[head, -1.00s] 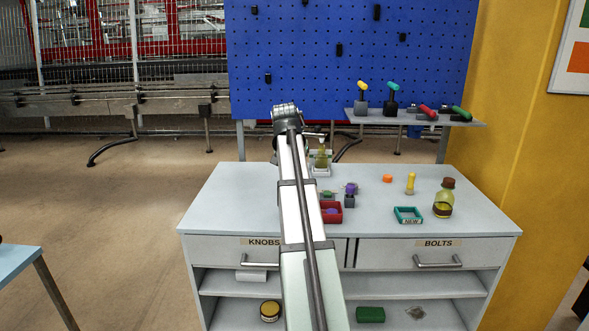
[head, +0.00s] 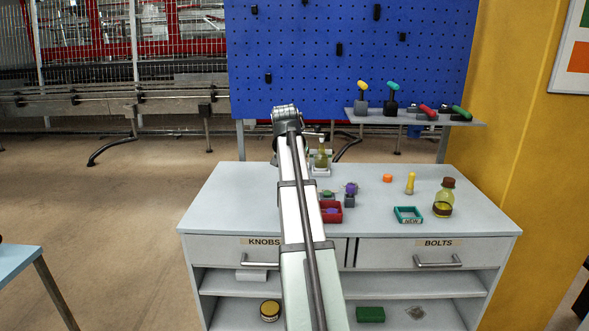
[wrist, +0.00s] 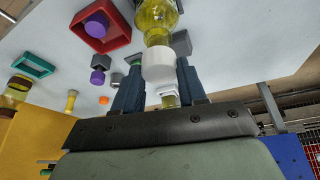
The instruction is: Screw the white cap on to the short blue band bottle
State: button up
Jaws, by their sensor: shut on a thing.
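In the wrist view, the white cap (wrist: 158,64) is between the fingertips of my gripper (wrist: 158,72), which is shut on it. The cap lines up with the neck of a bottle of yellow liquid (wrist: 156,20), whose far end is cut off at the top edge. Whether the cap is threaded on or only rests there, I cannot tell; no blue band shows clearly. A smaller yellow bottle (wrist: 170,101) with a white part shows between the fingers, farther away. In the head view my arm hides the cap, and a yellowish bottle (head: 321,158) stands just right of the arm.
On the bench are a red tray (head: 323,220) with a purple piece, a teal tray (head: 399,219), an orange cap (head: 387,178), a yellow peg (head: 410,184) and a brown-topped bottle (head: 444,199). A shelf (head: 470,123) holds tools behind. The bench's left side is clear.

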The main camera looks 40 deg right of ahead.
jog(key=shift+f, duration=1.1)
jog(key=o, duration=1.1)
jog(key=v, duration=1.3)
jog(key=shift+a+r, duration=0.25)
jog(key=shift+r, duration=0.05)
jog(key=shift+s, duration=0.15)
